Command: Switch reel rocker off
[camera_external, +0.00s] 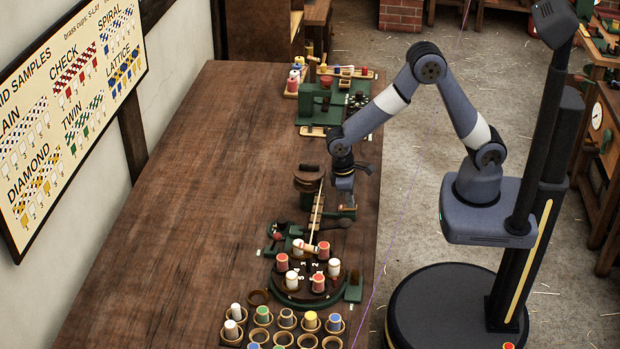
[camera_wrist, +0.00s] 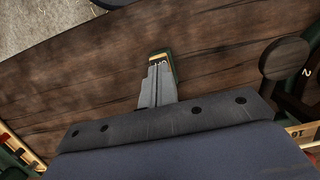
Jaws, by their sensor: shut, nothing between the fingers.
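My gripper (camera_external: 348,203) points down over the right side of the bench, its fingers together and empty. In the wrist view the closed fingers (camera_wrist: 158,85) reach to a small green block with a pale, lettered plate (camera_wrist: 158,59), which looks like the reel rocker. The fingertips overlap the near end of this plate; I cannot tell whether they touch it. The lettering is too small to read surely, and the fingers hide part of the block. In the external view my gripper hides most of the rocker, and its position is unclear.
A round dark wooden knob (camera_wrist: 285,58) is right of the fingers in the wrist view. A numbered round stand with bobbins (camera_external: 309,285) is nearer the camera on the bench (camera_external: 190,190). Green machinery (camera_external: 325,105) stands farther back. The left of the bench is clear.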

